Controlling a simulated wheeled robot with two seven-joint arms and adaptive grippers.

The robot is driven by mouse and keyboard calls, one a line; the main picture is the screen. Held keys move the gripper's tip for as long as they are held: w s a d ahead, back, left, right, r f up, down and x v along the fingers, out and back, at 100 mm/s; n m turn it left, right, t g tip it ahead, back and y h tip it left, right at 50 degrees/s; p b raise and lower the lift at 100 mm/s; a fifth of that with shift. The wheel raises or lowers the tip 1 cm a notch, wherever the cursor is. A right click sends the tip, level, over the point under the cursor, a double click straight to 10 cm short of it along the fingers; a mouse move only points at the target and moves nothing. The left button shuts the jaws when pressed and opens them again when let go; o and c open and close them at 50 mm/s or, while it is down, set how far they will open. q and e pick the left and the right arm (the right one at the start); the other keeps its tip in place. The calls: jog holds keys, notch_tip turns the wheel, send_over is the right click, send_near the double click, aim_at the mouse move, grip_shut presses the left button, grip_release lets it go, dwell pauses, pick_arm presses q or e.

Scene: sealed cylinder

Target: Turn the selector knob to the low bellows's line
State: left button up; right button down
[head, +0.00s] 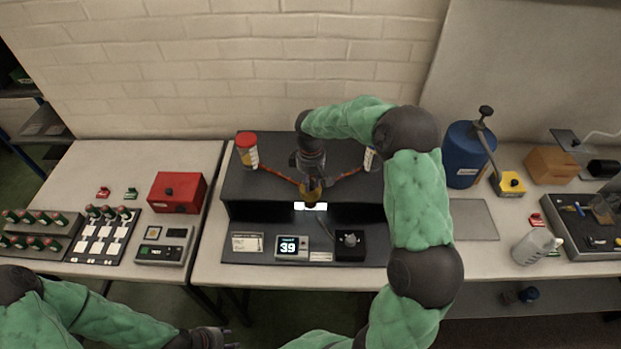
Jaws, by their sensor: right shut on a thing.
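A black bench unit (270,185) stands on the middle table. On its top, two orange-brown lines, a left one (277,161) and a right one (350,174), run to a brass-coloured selector (309,199) at the middle front. My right gripper (314,189) points down over the selector and is shut on its knob, which the fingers mostly hide; its pointing direction cannot be told. A red-capped vessel (247,150) ends the left line. A pale vessel (370,158) ends the right line, partly behind my arm. I cannot tell which is low. My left gripper (224,338) is at the bottom edge, away from the unit.
A red box (177,192) and switch panels stand left. A blue tank (466,158), yellow box (511,184) and white jug (536,246) stand right. My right arm crosses the unit's right side.

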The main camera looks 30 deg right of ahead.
aim_at(311, 182)
jog(key=shift+n, duration=0.6)
jog(key=shift+n+p, duration=0.3)
jog(key=c, duration=1)
grip_release()
jog(key=shift+r, duration=0.1)
notch_tip(311, 182, up, 12)
jog(key=shift+f, duration=0.1)
jog(key=shift+f, duration=0.1)
